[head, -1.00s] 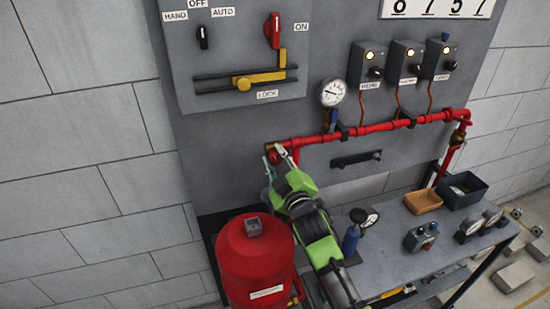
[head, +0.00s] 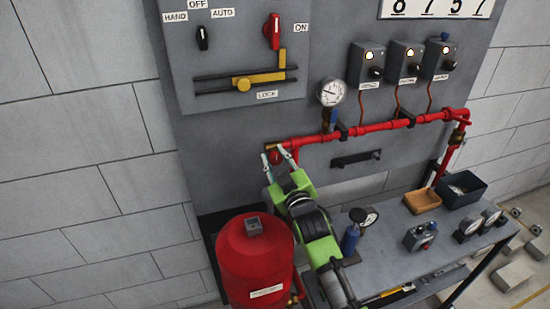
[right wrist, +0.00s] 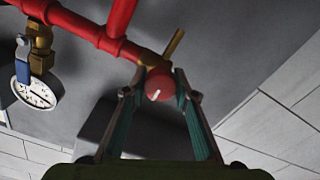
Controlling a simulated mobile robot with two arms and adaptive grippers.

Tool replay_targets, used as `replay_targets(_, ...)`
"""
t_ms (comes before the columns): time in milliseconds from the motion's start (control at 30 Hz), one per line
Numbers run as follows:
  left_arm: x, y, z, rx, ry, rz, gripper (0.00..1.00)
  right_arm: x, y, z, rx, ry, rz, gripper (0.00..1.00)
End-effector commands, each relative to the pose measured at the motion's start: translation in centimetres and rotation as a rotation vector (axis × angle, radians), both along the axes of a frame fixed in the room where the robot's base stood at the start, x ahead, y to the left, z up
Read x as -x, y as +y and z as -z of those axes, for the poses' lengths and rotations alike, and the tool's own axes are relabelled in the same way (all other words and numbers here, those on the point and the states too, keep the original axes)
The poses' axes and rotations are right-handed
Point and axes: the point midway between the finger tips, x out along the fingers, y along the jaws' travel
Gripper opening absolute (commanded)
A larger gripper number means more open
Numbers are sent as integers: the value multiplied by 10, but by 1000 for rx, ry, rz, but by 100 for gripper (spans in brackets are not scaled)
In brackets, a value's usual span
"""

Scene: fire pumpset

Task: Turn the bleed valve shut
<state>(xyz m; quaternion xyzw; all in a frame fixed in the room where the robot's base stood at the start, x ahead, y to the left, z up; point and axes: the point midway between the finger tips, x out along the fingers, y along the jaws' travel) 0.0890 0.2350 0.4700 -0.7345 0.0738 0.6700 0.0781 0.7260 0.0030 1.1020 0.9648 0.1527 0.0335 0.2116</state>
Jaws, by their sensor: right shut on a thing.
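The bleed valve, a round red knob (right wrist: 158,86) with a white mark on its face, sits on a brass fitting at the left end of the red pipe. It shows small in the head view (head: 275,157). My right gripper (head: 276,152), green with grey fingers, reaches up to it. In the right wrist view my right gripper (right wrist: 160,80) is shut on the knob, one finger at each side. The white mark lies on a slant there. My left gripper is out of view.
A red tank (head: 254,265) stands close left of my right arm. A pressure gauge (head: 332,92) hangs above the red pipe (head: 375,127). The bench (head: 385,240) at right carries gauges, a blue valve part (head: 350,238), a tan tray (head: 422,201) and a dark bin (head: 461,189).

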Motion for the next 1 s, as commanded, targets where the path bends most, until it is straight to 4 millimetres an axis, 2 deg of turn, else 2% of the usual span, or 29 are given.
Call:
replay_targets(167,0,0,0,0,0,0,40,0,1,2,-3,5,-1,5)
replay_targets(200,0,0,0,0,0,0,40,0,1,2,-2,4,-1,37)
replay_targets(233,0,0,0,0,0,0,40,0,0,2,-2,4,-1,44)
replay_targets(667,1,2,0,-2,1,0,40,4,-1,1,-1,0,0,44)
replay_targets(867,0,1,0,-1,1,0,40,28,-9,1,0,1,0,44)
replay_targets(1000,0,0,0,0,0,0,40,55,-18,3,0,3,0,44)
